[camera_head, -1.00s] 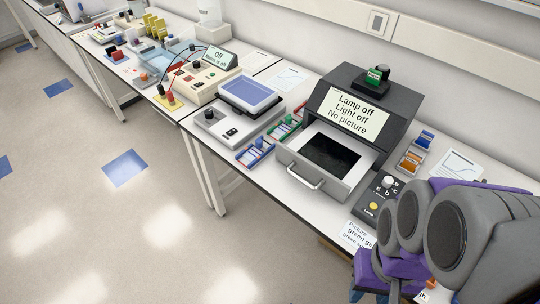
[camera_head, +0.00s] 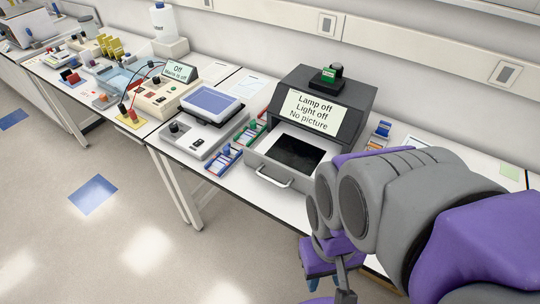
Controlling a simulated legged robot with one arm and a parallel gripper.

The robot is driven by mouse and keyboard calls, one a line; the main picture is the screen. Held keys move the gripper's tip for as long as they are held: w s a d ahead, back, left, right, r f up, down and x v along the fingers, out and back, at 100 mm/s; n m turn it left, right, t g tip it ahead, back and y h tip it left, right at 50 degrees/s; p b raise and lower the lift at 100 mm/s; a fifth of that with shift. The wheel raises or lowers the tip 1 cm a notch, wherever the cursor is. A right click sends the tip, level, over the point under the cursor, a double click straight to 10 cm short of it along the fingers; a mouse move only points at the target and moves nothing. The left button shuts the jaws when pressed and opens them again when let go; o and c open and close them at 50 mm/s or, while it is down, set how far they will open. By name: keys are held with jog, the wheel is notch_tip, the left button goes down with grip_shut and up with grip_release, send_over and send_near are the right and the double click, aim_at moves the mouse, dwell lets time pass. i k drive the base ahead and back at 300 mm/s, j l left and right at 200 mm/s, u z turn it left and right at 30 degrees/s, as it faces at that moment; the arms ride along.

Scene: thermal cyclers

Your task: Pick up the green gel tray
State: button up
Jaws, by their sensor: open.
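A small tray with green parts (camera_head: 248,134) lies on the bench between the grey scale-like device and the dark imaging box; its far end is close to the box. A similar tray with blue parts (camera_head: 224,159) lies in front of it, nearer the bench edge. My gripper (camera_head: 329,290) is at the bottom of the view, in front of the bench edge, apart from both trays. It is open and holds nothing that I can see.
The imaging box (camera_head: 322,105) has its drawer (camera_head: 290,160) pulled out, with a handle towards the bench edge.

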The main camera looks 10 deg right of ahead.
aim_at(252, 130)
jog(key=i+j+z, duration=0.25)
jog(key=i+j, duration=0.2)
jog(key=j, duration=0.15)
jog(key=i+j+z, duration=0.15)
jog(key=j, duration=0.2)
jog(key=i+j+z, duration=0.1)
jog(key=j, duration=0.25)
jog(key=i+j+z, duration=0.15)
jog(key=j, duration=0.25)
jog(key=i+j+z, duration=0.15)
jog(key=j, duration=0.25)
jog(key=i+j+z, duration=0.1)
jog(key=i+j, duration=0.15)
jog(key=j, duration=0.15)
